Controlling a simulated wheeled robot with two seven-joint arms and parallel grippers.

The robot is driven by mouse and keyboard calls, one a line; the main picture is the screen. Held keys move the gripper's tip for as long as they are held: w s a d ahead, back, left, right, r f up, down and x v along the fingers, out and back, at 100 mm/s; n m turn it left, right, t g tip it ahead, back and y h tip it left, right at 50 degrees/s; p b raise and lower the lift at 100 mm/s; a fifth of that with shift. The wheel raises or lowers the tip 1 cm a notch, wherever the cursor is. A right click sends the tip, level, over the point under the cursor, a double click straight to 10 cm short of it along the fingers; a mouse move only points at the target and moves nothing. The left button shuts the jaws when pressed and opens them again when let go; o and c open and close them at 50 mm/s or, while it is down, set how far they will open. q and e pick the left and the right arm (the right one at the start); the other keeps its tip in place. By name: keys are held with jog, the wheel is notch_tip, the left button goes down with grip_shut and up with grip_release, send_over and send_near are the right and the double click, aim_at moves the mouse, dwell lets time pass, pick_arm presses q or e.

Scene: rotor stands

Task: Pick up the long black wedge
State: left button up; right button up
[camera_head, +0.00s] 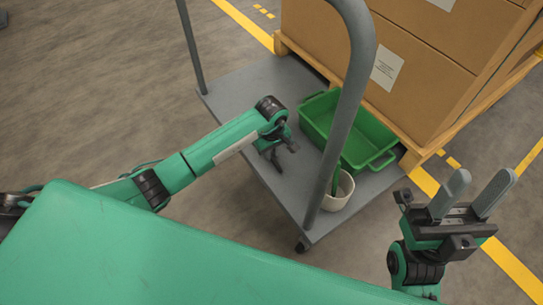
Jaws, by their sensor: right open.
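I cannot make out a long black wedge anywhere in view. My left gripper (277,155) points down over the grey deck of a cart (240,90). Its fingers are small and dark here, and I cannot tell whether they are apart or hold anything. My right gripper (480,180) is at the right, beyond the cart's edge, with its two grey fingers pointing up and spread apart. It is open and empty.
A green bin (365,140) stands on the cart, with a white cup (338,196) holding a green item in front of it. The cart's grey handle (347,110) rises beside them. Stacked cardboard boxes (400,75) on a pallet stand behind.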

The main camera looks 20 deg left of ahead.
pick_arm(q)
grip_shut()
